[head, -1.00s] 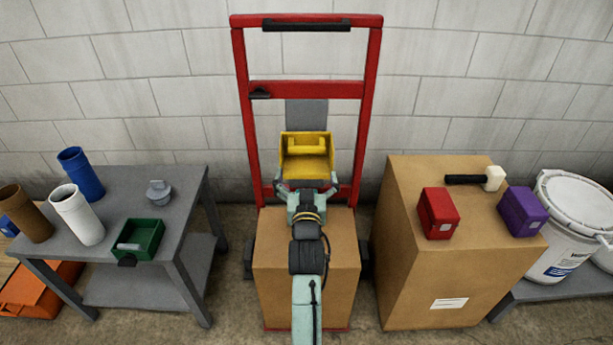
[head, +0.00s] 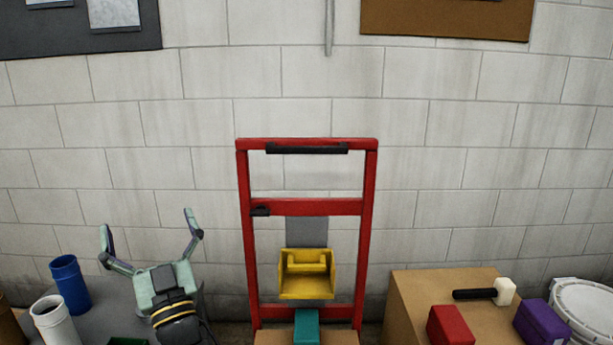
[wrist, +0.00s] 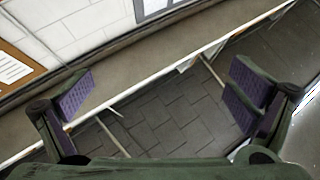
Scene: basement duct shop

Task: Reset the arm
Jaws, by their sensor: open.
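My gripper (head: 146,222) is at the left in the head view, raised in front of the wall above the grey table. Its two fingers are spread wide and nothing is between them. In the wrist view my gripper (wrist: 157,95) also shows wide apart fingers with purple pads, and only distant floor and wall lie beyond them. The gripper touches nothing that I can see.
A red hand truck (head: 370,210) stands centrally, with a yellow bin (head: 306,288) and a teal block (head: 306,327) low down. At right, a red box (head: 450,327), mallet (head: 480,294) and purple box (head: 541,323) sit on cardboard. Blue (head: 70,284) and white (head: 54,322) cylinders stand left.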

